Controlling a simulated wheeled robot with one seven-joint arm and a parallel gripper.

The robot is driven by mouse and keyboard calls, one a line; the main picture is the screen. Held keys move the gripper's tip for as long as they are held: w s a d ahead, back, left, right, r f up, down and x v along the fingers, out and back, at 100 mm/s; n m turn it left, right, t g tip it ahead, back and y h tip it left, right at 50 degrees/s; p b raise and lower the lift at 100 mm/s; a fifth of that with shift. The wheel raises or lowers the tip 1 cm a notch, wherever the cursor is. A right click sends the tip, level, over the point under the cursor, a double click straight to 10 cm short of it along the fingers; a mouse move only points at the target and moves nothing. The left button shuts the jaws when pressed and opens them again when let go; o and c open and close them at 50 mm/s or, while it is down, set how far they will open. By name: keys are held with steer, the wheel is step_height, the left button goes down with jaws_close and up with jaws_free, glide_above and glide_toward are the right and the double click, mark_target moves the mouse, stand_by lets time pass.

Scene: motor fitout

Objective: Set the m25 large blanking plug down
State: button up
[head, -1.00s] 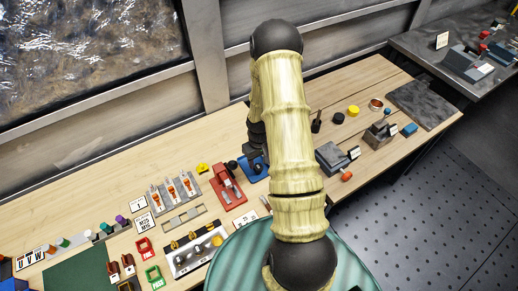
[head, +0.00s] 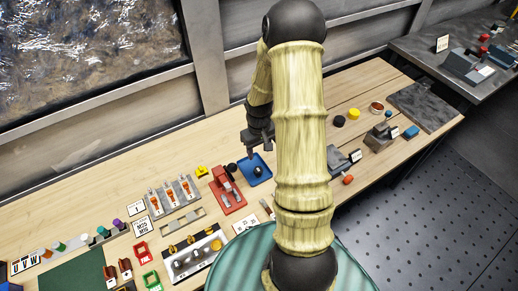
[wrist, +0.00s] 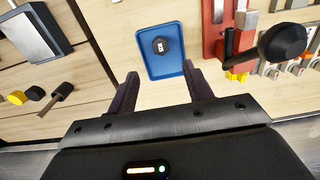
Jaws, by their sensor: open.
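The M25 large blanking plug (wrist: 161,45) is a dark, hexagonal-looking piece with a small white label on top. It lies in the blue tray (wrist: 168,67), towards its far end in the wrist view. In the head view the plug (head: 258,171) shows as a dark spot in the blue tray (head: 249,177) on the bench. My gripper (wrist: 160,78) is open and empty, its two dark fingers apart on either side of the tray's near part. The plug is clear of both fingers. In the head view my gripper (head: 254,153) is above and behind the tray.
A red fixture (head: 226,192) with a black knob stands just left of the tray, close by. Sensor-like parts in a grey rack (head: 175,195) lie further left. A grey block (head: 340,161) and yellow and black caps (head: 353,113) are to the right. Bare wood lies between.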

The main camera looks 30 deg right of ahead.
steer(key=s+a+r+t, duration=0.2)
steer(key=s+a+r, duration=0.9)
steer(key=r, duration=0.5)
steer(key=a, duration=0.2)
steer(key=shift+s+a+r+t, duration=0.2)
steer(key=shift+a+r+t, duration=0.1)
steer(key=shift+a+r, duration=0.1)
steer(key=shift+w, duration=0.1)
